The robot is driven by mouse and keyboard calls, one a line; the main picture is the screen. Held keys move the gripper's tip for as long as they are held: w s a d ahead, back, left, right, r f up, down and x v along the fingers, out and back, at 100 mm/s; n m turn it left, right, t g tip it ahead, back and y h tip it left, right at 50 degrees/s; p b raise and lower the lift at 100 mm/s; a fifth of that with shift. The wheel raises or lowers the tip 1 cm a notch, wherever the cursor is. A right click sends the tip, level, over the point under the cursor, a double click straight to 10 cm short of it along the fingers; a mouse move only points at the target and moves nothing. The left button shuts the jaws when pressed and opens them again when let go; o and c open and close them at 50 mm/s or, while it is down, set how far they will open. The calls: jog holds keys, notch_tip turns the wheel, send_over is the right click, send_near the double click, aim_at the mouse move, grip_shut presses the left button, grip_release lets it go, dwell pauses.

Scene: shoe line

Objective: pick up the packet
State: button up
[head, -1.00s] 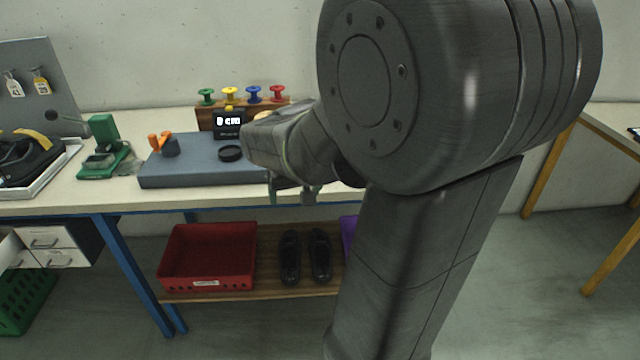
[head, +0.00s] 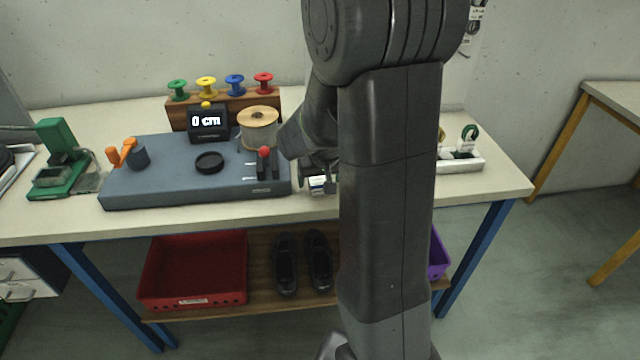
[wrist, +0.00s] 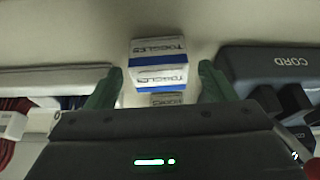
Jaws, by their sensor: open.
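The packet (wrist: 160,62) is a small white and blue box lettered "TOGGLES", standing on the table in the wrist view. It also shows in the head view as a small white shape (head: 317,184) by my gripper, partly hidden by it. My gripper (wrist: 162,76) is open. Its two green fingertips are left and right of the packet in the wrist view, with a gap on each side. The packet's lower part is partly covered by the gripper body.
The grey-blue cord machine (head: 150,190) is close to the left of my gripper, with a red-knobbed lever (head: 264,153) and a spool (head: 258,125). A white tray (head: 462,164) stands to the right. The tabletop is bare between machine and packet.

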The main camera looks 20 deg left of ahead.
jog(key=shift+w+a+f, duration=0.1)
jog(key=shift+w+f, duration=0.1)
jog(key=shift+f, duration=0.45)
jog(key=shift+c, duration=0.3)
jog(key=c, duration=1)
jog(key=shift+r, duration=0.15)
jog(key=shift+c, duration=0.2)
